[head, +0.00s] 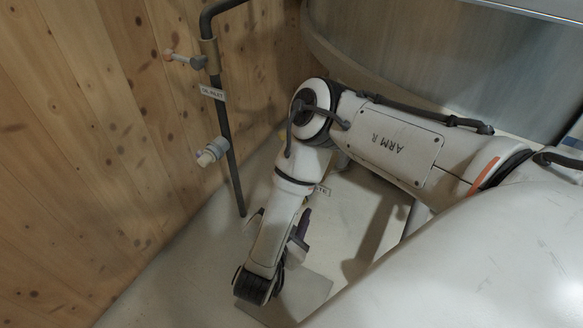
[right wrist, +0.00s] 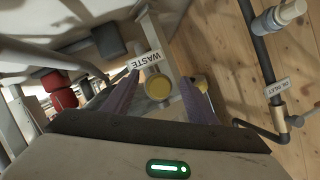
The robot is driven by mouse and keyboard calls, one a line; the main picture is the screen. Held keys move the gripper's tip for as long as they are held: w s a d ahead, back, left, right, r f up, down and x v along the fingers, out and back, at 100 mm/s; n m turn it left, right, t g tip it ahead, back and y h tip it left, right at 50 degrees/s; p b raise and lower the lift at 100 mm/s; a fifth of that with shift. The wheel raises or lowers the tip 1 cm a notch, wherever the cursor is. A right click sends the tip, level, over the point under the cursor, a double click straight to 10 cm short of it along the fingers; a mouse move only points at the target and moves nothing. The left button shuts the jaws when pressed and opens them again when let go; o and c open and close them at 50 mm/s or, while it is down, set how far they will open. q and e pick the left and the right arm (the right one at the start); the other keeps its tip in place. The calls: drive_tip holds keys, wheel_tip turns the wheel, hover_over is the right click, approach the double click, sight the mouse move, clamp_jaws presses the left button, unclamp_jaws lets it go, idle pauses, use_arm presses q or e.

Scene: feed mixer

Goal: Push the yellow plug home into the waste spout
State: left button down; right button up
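In the right wrist view the yellow plug (right wrist: 158,88) shows its round face at the end of a pale pipe, the waste spout (right wrist: 163,58), beside a WASTE label (right wrist: 146,59). How deep the plug sits cannot be told. My right gripper (right wrist: 159,80) is open, with its two purple fingers apart on either side of the plug's outline and no visible contact. My left gripper is in neither view.
A dark oil inlet pipe (head: 225,130) with a pale fitting (head: 213,151) stands along the wooden wall (head: 90,130) at the left. A large grey drum (head: 440,60) is behind my right arm. In the wrist view a red part (right wrist: 58,90) lies to the left.

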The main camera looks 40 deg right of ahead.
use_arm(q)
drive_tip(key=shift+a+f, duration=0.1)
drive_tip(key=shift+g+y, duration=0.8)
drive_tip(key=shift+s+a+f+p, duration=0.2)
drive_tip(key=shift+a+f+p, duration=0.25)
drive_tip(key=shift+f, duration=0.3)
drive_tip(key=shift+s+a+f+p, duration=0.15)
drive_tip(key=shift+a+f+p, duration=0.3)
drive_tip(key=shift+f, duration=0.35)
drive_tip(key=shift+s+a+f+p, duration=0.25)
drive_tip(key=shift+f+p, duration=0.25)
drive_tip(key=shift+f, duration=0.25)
use_arm(e)
drive_tip(key=v, duration=1)
drive_tip(key=shift+s, duration=0.15)
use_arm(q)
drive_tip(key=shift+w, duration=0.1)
use_arm(e)
drive_tip(key=shift+a, duration=0.1)
